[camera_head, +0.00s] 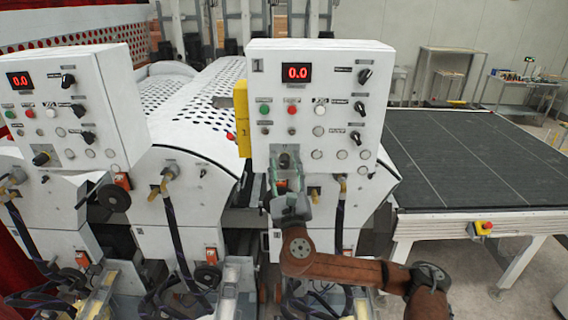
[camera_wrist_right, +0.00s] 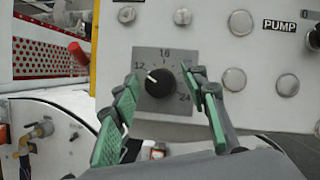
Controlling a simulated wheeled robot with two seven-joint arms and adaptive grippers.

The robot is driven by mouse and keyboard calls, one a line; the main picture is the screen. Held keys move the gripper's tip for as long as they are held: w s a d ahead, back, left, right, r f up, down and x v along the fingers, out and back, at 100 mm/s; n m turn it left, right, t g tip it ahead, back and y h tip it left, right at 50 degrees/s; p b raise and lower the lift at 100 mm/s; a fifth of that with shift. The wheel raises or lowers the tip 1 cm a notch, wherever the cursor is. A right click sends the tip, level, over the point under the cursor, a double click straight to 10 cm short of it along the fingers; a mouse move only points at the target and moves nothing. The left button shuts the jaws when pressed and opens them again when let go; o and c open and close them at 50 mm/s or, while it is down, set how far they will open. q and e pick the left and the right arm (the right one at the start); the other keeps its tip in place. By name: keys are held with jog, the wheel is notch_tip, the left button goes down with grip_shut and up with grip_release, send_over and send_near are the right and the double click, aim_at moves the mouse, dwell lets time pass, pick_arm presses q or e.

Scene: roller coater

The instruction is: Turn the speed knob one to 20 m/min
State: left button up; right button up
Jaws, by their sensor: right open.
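Speed knob one is the black dial knob (camera_wrist_right: 161,82) on a grey scale plate (camera_wrist_right: 166,57) marked 12, 24 and a middle number that looks like 16 or 18. Its white pointer line points left and slightly up, close to the 12. In the head view the knob (camera_head: 285,160) sits low on the white control box marked 1 (camera_head: 345,95), whose red display (camera_head: 297,73) reads 0.0. My right gripper (camera_head: 286,178) is open in front of it. In the wrist view its green-padded fingers (camera_wrist_right: 165,88) stand on both sides of the knob, apart from it. My left gripper is not in view.
More knobs and buttons surround the dial, including a red button (camera_head: 292,111). A similar control box (camera_head: 75,110) stands at the left, its display also 0.0. A yellow plate (camera_head: 242,118) edges box 1. A dark conveyor table (camera_head: 470,155) is at the right.

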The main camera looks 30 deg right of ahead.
jog(key=shift+c, duration=0.6)
grip_shut()
